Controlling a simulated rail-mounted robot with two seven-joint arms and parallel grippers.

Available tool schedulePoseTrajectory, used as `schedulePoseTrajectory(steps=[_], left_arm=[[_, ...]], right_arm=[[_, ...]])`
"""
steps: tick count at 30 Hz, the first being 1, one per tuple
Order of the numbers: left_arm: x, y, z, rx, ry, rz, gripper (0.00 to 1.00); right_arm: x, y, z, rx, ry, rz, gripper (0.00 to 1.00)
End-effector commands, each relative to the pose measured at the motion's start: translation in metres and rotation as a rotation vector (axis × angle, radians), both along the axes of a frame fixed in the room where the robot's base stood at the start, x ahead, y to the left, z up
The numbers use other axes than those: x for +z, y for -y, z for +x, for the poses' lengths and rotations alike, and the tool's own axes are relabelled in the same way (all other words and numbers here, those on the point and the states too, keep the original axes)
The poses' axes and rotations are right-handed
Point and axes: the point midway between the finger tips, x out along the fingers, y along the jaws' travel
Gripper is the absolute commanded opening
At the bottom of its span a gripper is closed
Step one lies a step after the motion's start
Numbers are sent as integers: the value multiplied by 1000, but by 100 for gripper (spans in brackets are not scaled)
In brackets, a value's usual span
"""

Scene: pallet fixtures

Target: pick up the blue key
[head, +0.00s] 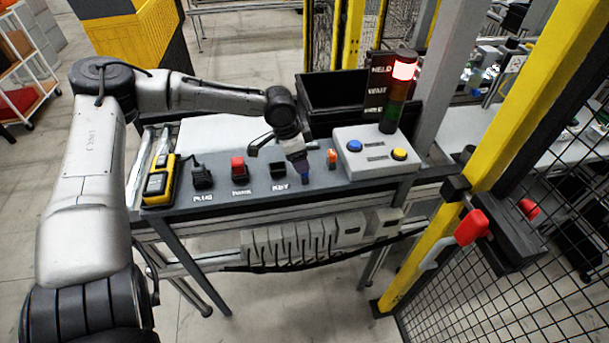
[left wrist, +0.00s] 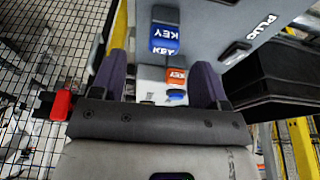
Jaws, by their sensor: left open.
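The blue key (left wrist: 165,38) stands on the grey panel and shows its blue face with white lettering in the left wrist view. In the head view only a small blue part (head: 306,179) shows below my left gripper (head: 303,170), which hides the rest. My left gripper (left wrist: 159,62) is open, its two dark purple fingers pointing at the panel. The blue key lies between the finger lines, near the tips; I cannot tell whether they touch it. My right gripper is not in view.
An orange key (head: 332,156) stands close to the right of the blue one. A button box (head: 375,152) with a lit stack light is further right, black bins (head: 345,92) behind. A black holder (head: 278,169), red part (head: 239,170) and black plug (head: 202,177) are left.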

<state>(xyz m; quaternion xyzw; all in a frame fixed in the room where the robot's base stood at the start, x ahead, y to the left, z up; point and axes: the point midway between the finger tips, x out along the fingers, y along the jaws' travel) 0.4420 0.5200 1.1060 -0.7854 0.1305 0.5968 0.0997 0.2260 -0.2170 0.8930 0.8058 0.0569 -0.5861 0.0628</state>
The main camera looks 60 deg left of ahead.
Motion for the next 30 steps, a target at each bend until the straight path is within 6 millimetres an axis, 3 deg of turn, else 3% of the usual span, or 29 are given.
schedulePoseTrajectory(steps=[7,18,30], left_arm=[[-9,0,2,1,-2,-1,68],[-44,-1,12,0,-5,1,68],[-52,0,16,0,0,0,68]], right_arm=[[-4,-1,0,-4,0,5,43],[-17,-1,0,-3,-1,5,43],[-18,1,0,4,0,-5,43]])
